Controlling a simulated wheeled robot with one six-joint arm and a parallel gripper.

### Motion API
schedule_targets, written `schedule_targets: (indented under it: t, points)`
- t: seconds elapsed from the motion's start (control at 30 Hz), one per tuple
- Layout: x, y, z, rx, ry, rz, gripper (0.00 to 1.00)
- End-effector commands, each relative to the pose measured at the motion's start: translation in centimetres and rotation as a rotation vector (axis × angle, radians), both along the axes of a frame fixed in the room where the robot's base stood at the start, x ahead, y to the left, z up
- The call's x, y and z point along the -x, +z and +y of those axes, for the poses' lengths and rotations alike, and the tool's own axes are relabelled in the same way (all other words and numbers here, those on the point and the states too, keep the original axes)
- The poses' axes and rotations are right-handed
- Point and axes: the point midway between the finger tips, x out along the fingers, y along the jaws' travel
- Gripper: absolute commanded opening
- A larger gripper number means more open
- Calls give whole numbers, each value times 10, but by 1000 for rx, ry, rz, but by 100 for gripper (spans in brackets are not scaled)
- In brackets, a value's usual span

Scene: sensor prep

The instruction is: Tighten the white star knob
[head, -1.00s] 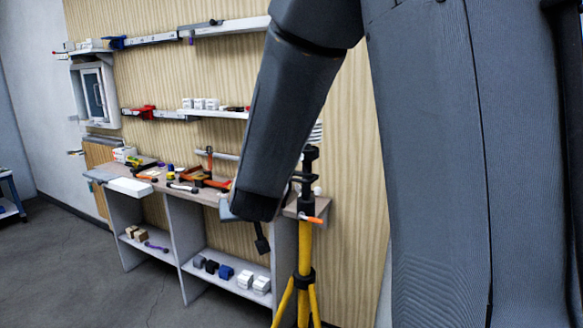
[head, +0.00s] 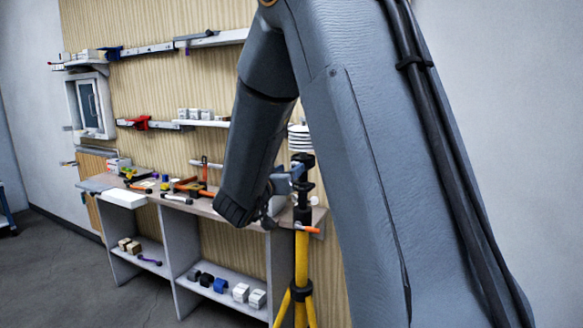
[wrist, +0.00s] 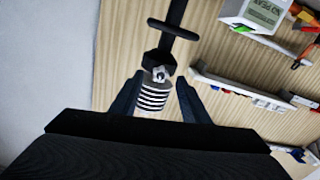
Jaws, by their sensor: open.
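In the wrist view, a small pale knob (wrist: 160,73), which looks like the white star knob, sits on a black clamp body (wrist: 158,60) beside a stack of white striped plates (wrist: 153,96). My gripper (wrist: 160,79) is open, its two dark fingers on either side of the knob and plates. I cannot tell whether either finger touches. In the head view, my gripper (head: 283,186) is partly hidden by my arm, close to the black top of the yellow tripod (head: 301,262). The white plates (head: 300,137) stand above it. The knob cannot be made out there.
The workbench (head: 143,185) behind holds tools and small parts, with white and dark blocks on its lower shelf (head: 218,283). Wall rails (head: 150,125) hang above. An orange handle (head: 307,229) sticks out from the tripod. Open floor (head: 70,250) lies to the left.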

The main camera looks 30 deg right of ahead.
Motion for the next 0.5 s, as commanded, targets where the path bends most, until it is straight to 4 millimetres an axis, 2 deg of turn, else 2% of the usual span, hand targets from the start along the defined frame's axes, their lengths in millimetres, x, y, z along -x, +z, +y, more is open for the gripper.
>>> schedule_targets:
  t: [0.2,0.5]
  points:
    - [-13,0,-16,-1,0,0,42]
    - [-16,0,-18,-2,1,0,42]
